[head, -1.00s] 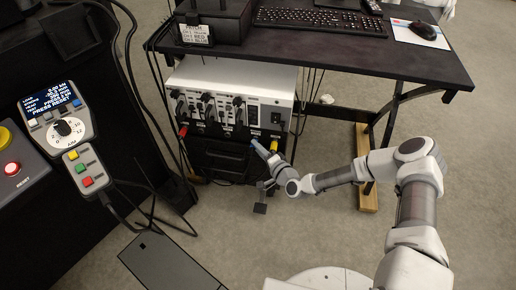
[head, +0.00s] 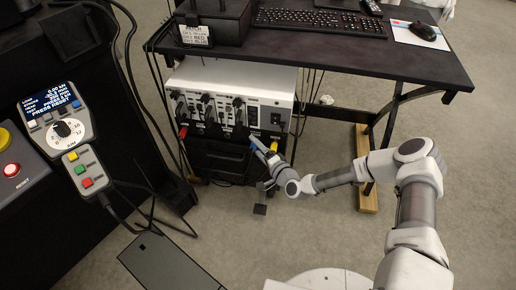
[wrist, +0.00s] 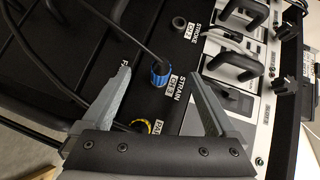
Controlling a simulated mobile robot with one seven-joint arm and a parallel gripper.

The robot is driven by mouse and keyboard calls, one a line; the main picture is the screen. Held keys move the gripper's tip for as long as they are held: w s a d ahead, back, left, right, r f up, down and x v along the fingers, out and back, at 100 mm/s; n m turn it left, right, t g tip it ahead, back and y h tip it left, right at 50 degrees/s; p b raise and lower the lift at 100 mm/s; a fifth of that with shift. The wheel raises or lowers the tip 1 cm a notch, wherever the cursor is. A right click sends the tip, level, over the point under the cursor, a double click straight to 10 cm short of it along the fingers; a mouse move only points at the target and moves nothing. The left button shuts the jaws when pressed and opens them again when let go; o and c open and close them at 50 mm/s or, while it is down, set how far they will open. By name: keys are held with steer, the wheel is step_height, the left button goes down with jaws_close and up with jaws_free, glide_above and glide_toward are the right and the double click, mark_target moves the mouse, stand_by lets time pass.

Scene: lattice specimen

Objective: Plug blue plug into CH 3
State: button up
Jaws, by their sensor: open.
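The blue plug (wrist: 160,75) stands in the dark panel right beside the label STRAIN CH 3 (wrist: 174,92) in the wrist view, with its black cable rising from it. It appears seated in the socket there, though its base is partly hidden. My gripper (wrist: 160,76) is open, with one finger on each side of the blue plug and a visible gap to both. In the head view my gripper (head: 262,152) is at the front of the rack unit (head: 235,85), and a bit of blue shows at its tips.
An empty round socket (wrist: 180,22) labelled STROKE CH 2 is near the plug. A yellow plug (head: 275,147) and a red plug (head: 183,131) are on the same panel. Black cables hang around the unit. The desk (head: 330,45) overhangs it. Floor to the right is mostly clear.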

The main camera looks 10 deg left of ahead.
steer(key=shift+d, duration=0.1)
steer(key=shift+p+v, duration=0.6)
steer(key=shift+v, duration=1.85)
steer(key=p+v, duration=0.4)
steer(key=v, duration=1.3)
steer(key=shift+s, duration=0.2)
